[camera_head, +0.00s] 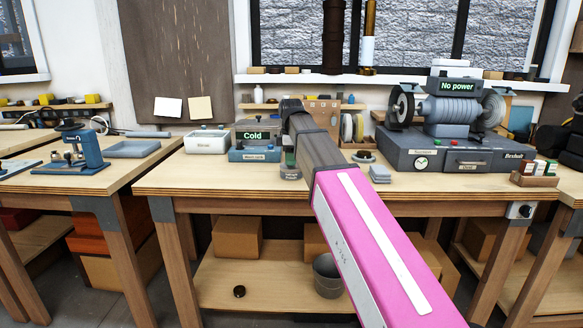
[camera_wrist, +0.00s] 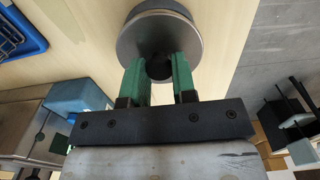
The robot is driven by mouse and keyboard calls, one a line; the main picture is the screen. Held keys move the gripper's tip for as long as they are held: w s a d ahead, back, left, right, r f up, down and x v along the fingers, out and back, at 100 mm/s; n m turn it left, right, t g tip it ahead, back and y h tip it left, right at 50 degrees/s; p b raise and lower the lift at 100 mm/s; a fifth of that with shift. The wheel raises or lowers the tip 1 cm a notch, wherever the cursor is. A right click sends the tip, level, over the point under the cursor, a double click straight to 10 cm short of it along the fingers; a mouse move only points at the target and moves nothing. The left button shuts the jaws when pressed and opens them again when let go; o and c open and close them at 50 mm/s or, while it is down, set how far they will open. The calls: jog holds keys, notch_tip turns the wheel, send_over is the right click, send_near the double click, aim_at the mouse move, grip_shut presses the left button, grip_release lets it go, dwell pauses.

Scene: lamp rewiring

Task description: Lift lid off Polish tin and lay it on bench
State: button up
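A round grey tin (camera_wrist: 150,22) with a darker rim shows at the top of the wrist view, on the pale wood bench. A dark round knob (camera_wrist: 158,68) stands out from its near side. My gripper (camera_wrist: 159,62) has its two green fingers on either side of this knob, very close to it. Whether they press on it, I cannot tell. In the head view my gripper (camera_head: 290,158) points down near the bench's front edge, and the tin (camera_head: 290,174) is partly hidden below it. My arm covers part of the bench.
A blue tray (camera_head: 254,155) and a box reading "Cold" (camera_head: 252,134) stand just left of my gripper. A white bin (camera_head: 207,142) is farther left. A round dish (camera_head: 363,157) and a grinder (camera_head: 455,110) reading "No power" are to the right. Bare bench (camera_head: 220,180) lies front left.

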jog(key=shift+r, duration=0.1)
jog(key=shift+r, duration=0.45)
jog(key=r, duration=0.3)
jog(key=shift+s+a+r, duration=0.3)
jog(key=shift+a+r, duration=0.05)
jog(key=shift+a, duration=0.05)
jog(key=s+a+r, duration=0.6)
jog(key=s+a, duration=0.1)
jog(key=a, duration=0.1)
jog(key=s+a+f, duration=0.1)
jog(key=a+f, duration=0.2)
jog(key=a, duration=0.7)
send_over(256, 176)
jog(key=f, duration=0.7)
jog(key=shift+w+a, duration=0.1)
jog(key=shift+w, duration=0.1)
jog(key=shift+f, duration=1.95)
jog(key=shift+f, duration=0.15)
